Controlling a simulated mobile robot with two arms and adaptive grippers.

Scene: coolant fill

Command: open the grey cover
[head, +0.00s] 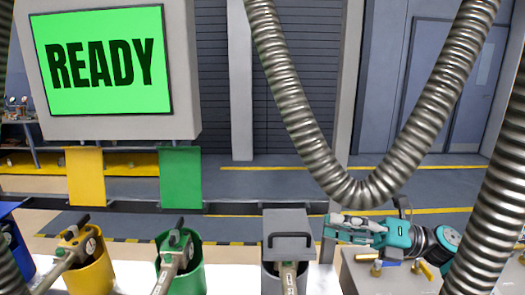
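The grey cover (287,220) is in the lower middle of the head view, on top of a grey container. A dark bar handle (290,236) runs along its front. I cannot tell for certain whether the cover lies fully shut. My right gripper (332,229), teal and light grey, comes in from the right. Its fingertips point left and end just right of the cover, with a small gap in the picture. Its fingers are seen edge-on, so their opening is unclear. My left gripper is not in view.
Green (193,272) and yellow (92,274) containers with nozzles stand to the left, and a blue one at the edge. Another nozzle (289,278) is in front of the grey container. A thick metal hose (365,190) hangs above my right gripper. A screen (102,62) reads READY.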

